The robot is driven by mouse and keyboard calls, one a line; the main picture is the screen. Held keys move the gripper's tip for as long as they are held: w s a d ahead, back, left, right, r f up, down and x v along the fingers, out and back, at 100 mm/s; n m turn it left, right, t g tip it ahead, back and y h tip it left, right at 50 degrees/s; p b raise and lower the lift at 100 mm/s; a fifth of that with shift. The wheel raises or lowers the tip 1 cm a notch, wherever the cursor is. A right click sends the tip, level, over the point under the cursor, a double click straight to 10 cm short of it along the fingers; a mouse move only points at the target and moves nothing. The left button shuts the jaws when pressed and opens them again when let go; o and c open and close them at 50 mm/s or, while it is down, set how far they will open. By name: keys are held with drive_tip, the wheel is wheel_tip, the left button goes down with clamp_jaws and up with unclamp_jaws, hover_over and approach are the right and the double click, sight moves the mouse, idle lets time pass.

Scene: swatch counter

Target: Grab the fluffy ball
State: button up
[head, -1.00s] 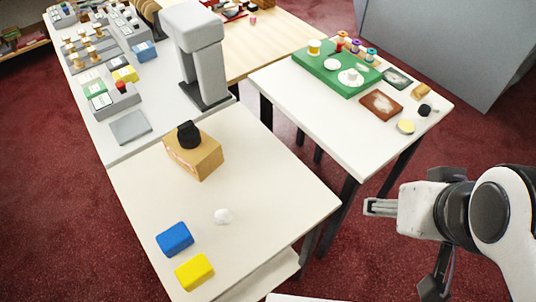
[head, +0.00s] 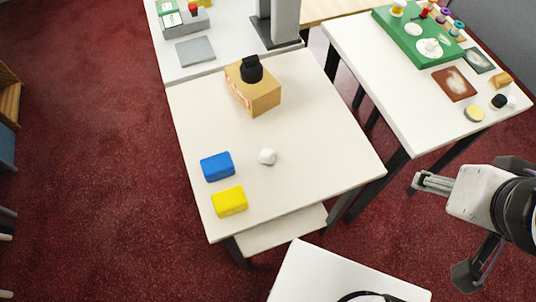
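The fluffy ball (head: 267,157) is small and white and rests on the white table (head: 320,130), right of the blue block. My gripper (head: 441,228) is at the right of the head view, beyond the table's right edge and well apart from the ball. Its two fingers are spread wide and nothing shows between them.
A blue block (head: 217,166) and a yellow block (head: 229,201) lie left of the ball. A cardboard box (head: 262,95) with a black object (head: 251,68) on top stands behind it. Another white table (head: 400,100) holds a green board (head: 405,35). Clear tabletop lies right of the ball.

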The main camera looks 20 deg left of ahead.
drive_tip(key=shift+c, duration=0.3)
drive_tip(key=shift+c, duration=0.9)
drive_tip(key=shift+w, duration=0.1)
